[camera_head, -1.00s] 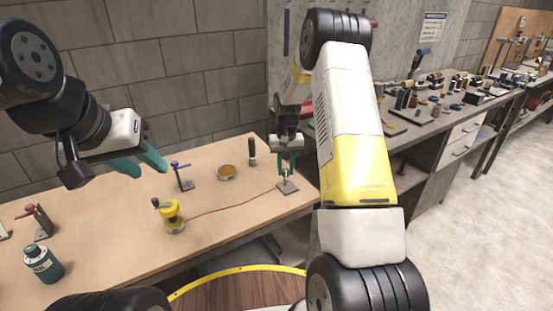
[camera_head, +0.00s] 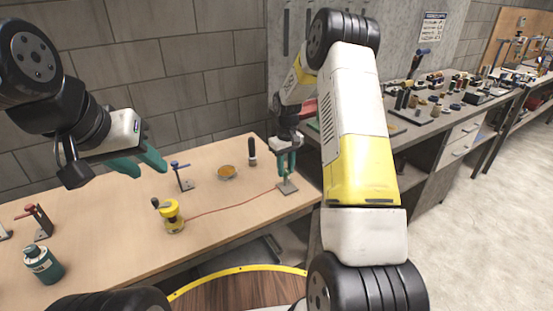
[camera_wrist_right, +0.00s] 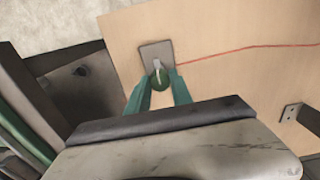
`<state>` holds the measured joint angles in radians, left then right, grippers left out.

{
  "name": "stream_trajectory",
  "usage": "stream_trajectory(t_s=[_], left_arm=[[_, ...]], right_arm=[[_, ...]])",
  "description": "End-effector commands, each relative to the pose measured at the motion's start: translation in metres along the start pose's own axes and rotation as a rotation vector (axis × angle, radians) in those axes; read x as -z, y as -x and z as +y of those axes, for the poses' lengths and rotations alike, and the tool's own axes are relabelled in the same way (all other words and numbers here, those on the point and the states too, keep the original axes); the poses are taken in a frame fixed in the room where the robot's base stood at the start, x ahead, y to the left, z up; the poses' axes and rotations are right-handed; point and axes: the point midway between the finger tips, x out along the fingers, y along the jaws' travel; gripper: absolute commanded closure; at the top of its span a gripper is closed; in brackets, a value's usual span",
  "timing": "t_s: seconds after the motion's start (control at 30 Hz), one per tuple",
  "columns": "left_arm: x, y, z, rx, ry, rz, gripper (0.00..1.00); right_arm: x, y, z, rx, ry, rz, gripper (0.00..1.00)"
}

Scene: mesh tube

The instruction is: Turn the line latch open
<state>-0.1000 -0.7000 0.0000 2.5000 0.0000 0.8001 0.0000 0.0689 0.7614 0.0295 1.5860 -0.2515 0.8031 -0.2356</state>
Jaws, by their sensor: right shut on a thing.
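The line latch (camera_head: 287,188) is a small grey plate with an upright part, near the right end of the wooden table. A red line (camera_head: 225,206) runs to it from a yellow reel-like device (camera_head: 172,218). My right gripper (camera_head: 286,174) points down over the latch, its fingers close together. In the right wrist view, the green fingers hold a round green knob (camera_wrist_right: 161,80) beside a pale lever on the latch plate (camera_wrist_right: 150,52). The fingers partly hide the knob. My left gripper (camera_head: 140,164) is open and empty above the table's left side.
A blue-handled clamp (camera_head: 184,178), a round tin (camera_head: 227,172) and a dark-handled tool (camera_head: 252,152) stand behind the line. A dark green can (camera_head: 43,264) and a red-handled clamp (camera_head: 40,222) are at the left. The table edge is close to the latch.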

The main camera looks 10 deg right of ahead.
Motion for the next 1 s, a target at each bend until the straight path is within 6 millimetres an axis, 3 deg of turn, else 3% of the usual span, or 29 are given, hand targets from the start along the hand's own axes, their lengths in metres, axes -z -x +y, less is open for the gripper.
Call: stream_trajectory(t_s=[0.23, 0.27, 0.37, 0.73, 1.0], left_arm=[[0.000, 0.000, 0.000, 0.000, 0.000, 0.000, 0.64], [0.000, 0.000, 0.000, 0.000, 0.000, 0.000, 0.64], [0.000, 0.000, 0.000, 0.000, 0.000, 0.000, 0.64], [0.000, 0.000, 0.000, 0.000, 0.000, 0.000, 0.64], [0.000, 0.000, 0.000, 0.000, 0.000, 0.000, 0.64]], right_arm=[[0.001, 0.001, 0.001, -0.002, 0.001, 0.004, 1.00], [0.001, 0.001, 0.001, -0.002, 0.001, 0.004, 0.72], [0.001, 0.001, 0.001, -0.002, 0.000, 0.003, 0.52], [0.001, 0.004, 0.000, -0.001, 0.000, 0.002, 0.52], [0.001, 0.046, 0.001, -0.002, -0.001, 0.005, 0.52]])
